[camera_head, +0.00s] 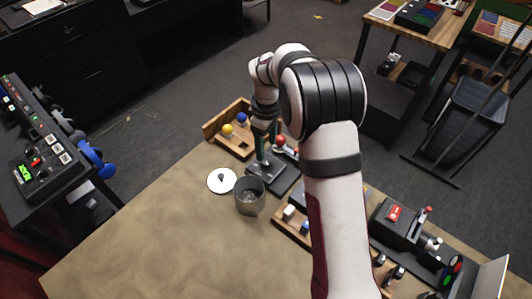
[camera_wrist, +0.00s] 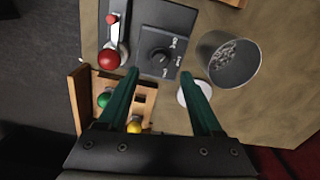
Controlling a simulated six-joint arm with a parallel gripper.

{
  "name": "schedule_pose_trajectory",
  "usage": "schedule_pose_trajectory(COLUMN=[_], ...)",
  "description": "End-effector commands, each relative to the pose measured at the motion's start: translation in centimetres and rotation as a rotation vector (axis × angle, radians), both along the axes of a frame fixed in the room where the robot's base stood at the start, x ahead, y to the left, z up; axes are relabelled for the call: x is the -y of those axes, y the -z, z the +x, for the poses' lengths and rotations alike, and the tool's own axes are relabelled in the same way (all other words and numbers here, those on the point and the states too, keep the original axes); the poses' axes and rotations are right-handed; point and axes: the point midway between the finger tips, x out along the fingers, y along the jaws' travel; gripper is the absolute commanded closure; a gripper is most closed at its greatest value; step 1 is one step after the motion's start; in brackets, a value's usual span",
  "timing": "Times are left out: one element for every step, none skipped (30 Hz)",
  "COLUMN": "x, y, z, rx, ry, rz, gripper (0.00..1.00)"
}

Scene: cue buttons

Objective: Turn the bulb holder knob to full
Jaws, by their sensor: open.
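A round black knob (camera_wrist: 161,57) sits on a dark square panel (camera_wrist: 182,20) with white markings around the dial, in the wrist view. The marking text is too small to read. The panel (camera_head: 283,179) also shows in the head view, with the knob not clearly visible. My gripper (camera_wrist: 160,73) is open, with its two green fingers apart and nothing between them. In the picture, its fingertips lie just below the knob, one to each side. In the head view, my gripper (camera_head: 262,155) points down over the panel. I cannot tell the exact height above it.
A metal cup (camera_wrist: 213,72) stands right of the panel, beside a white disc (camera_head: 214,187). A red-ball lever (camera_wrist: 109,59) is left of it. A wooden tray (camera_head: 211,128) holds coloured balls. The table's front left area is clear.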

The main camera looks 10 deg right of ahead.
Motion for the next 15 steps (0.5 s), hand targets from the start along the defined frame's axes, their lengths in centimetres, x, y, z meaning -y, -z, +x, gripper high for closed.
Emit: schedule_pose_trajectory(x=[0.0, 0.0, 0.0, 0.0, 0.0, 0.0, 0.0, 0.0, 0.0, 0.0, 0.0, 0.0, 0.0, 0.0, 0.0], y=[1.4, 2.2, 3.0, 3.6, 4.1, 4.7, 5.0, 5.3, 5.6, 5.8, 5.9, 6.0, 6.1, 6.1, 6.1], z=[-0.2, -0.1, -0.1, -0.1, -0.1, -0.1, 0.0, 0.0, 0.0, 0.0, 0.0, 0.0, 0.0, 0.0, 0.0], rx=[-0.006, -0.004, -0.004, -0.004, -0.002, -0.002, -0.001, -0.001, -0.001, -0.001, 0.000, 0.000, 0.000, 0.000, 0.000], ry=[0.001, 0.000, 0.000, 0.002, 0.002, 0.002, 0.001, 0.001, 0.002, 0.001, 0.001, 0.001, 0.002, 0.002, 0.002], rz=[0.000, -0.001, 0.000, 0.000, 0.000, 0.000, 0.000, 0.000, 0.000, 0.001, 0.000, 0.000, 0.000, 0.000, 0.000], gripper=[0.33, 0.33, 0.33, 0.33, 0.33, 0.33, 0.33, 0.33, 0.33, 0.33, 0.33, 0.33, 0.33, 0.33, 0.33])
